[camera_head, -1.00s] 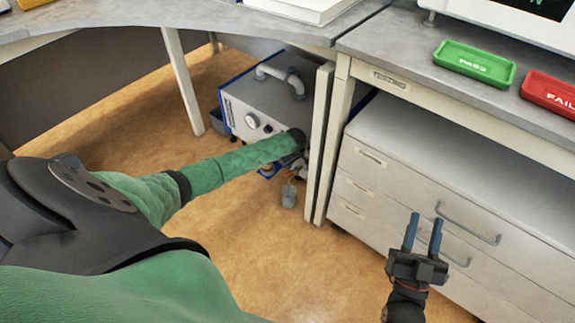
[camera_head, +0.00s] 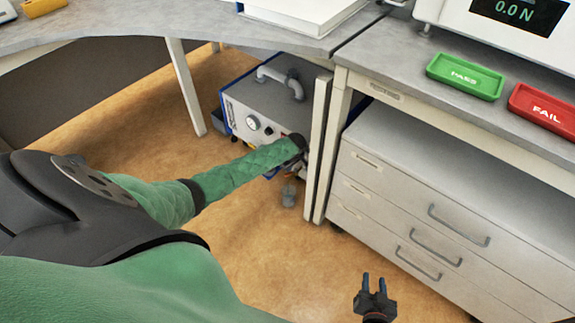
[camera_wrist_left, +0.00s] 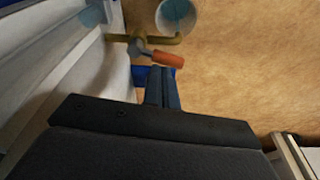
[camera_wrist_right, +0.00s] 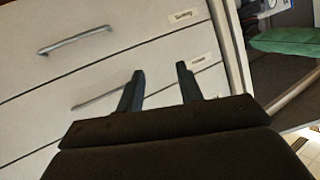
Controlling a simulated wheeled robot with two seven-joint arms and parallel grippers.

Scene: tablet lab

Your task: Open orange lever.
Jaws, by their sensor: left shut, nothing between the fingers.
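The orange lever (camera_wrist_left: 168,59) shows in the left wrist view, on a brass valve (camera_wrist_left: 140,46) at the side of the machine. My left gripper (camera_wrist_left: 161,72) is shut and empty, its fingertips just below the lever in that view; I cannot tell whether they touch it. In the head view my left arm hides the lever and the left fingers. The machine (camera_head: 262,100) is a grey and blue box with a gauge and a pipe handle, on the floor under the desk. My right gripper (camera_head: 374,282) is open and empty in front of the drawers; its fingers also show in the right wrist view (camera_wrist_right: 160,82).
A drawer cabinet (camera_head: 400,215) stands to the right of the machine. White table legs (camera_head: 322,150) stand close beside my left forearm. A light blue round container (camera_wrist_left: 176,16) is beyond the valve. Green (camera_head: 466,76) and red (camera_head: 545,108) trays lie on the bench.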

